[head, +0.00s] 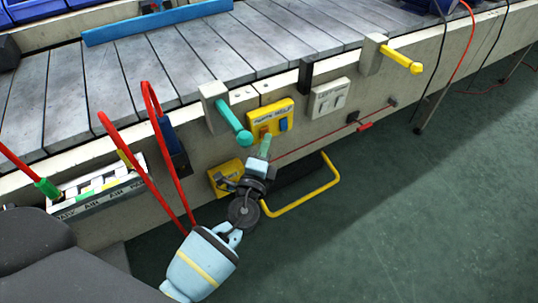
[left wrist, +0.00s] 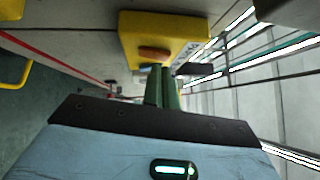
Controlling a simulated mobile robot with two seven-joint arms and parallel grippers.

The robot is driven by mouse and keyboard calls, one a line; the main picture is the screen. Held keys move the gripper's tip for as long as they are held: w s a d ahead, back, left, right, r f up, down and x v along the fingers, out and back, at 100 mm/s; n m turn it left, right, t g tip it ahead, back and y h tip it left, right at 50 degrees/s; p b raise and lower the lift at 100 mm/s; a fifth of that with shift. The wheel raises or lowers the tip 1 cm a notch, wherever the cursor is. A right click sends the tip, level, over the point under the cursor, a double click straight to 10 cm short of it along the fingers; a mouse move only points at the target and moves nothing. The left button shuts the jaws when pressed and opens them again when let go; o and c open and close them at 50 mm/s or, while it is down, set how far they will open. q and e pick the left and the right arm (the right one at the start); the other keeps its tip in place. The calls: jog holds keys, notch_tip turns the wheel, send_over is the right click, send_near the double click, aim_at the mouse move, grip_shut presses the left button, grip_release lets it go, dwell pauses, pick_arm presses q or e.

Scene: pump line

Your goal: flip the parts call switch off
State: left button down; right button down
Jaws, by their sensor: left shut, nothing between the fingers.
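A yellow switch box (head: 287,106) with a small, hard-to-read label is fixed to the conveyor's side. It carries an orange rocker (head: 264,131) and a blue rocker (head: 283,125). My left gripper (head: 267,138) is shut and empty, its green fingertips just below the box near the orange rocker. In the left wrist view the yellow box (left wrist: 145,27) is ahead, with the orange rocker (left wrist: 154,53) and a sliver of blue just beyond the shut fingertips (left wrist: 164,70). I cannot tell whether they touch. My right gripper is not in view.
A teal handle (head: 232,122) sticks out left of the box, and a yellow handle (head: 400,58) farther right. A white switch box (head: 329,98) is beside it. A lower yellow box (head: 222,171), a red pull cord (head: 318,141) and a yellow rail (head: 303,199) are close to my arm.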

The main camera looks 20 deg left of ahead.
pick_arm(q)
jog(key=shift+w+a, duration=0.25)
jog(key=shift+a, duration=0.05)
jog(key=shift+r, duration=0.1)
